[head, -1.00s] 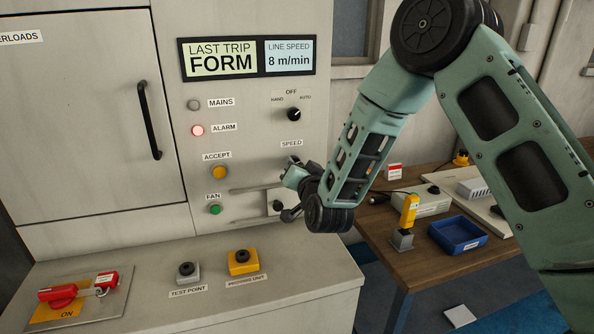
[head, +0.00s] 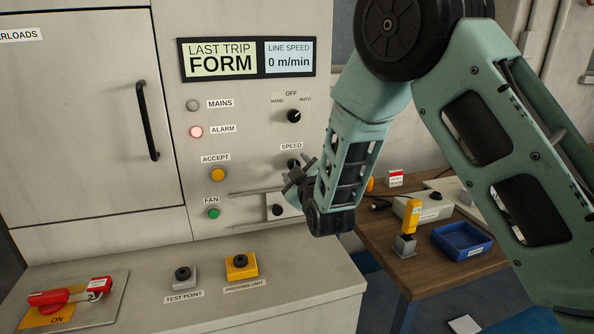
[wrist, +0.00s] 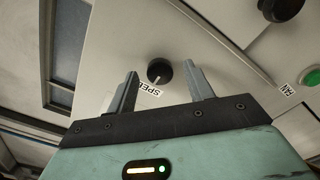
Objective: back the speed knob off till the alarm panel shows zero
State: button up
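The speed knob (head: 293,164) is a black dial with a white pointer line, under its SPEED label on the cabinet front. In the wrist view the speed knob (wrist: 159,71) lies beyond and between my open fingers, with no finger touching it. My gripper (head: 297,174) is open and empty, just in front of and slightly below the knob. My gripper's two fingers also show in the wrist view (wrist: 162,88). The display panel (head: 247,60) reads LAST TRIP FORM and LINE SPEED 0 m/min. The alarm lamp (head: 196,132) is lit pinkish red.
A selector switch (head: 293,116) marked HAND, OFF, AUTO sits above the knob. A slotted plate (head: 278,210) with a dark knob lies just below my gripper. The yellow accept button (head: 218,174) and green fan button (head: 213,213) are to the left. A wooden bench (head: 420,277) stands at right.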

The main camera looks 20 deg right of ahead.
jog(key=shift+s, duration=0.1)
jog(key=shift+s+b, duration=0.6)
jog(key=shift+s, duration=2.35)
jog(key=s+p, duration=1.7)
jog(key=p, duration=0.1)
jog(key=shift+s, duration=0.15)
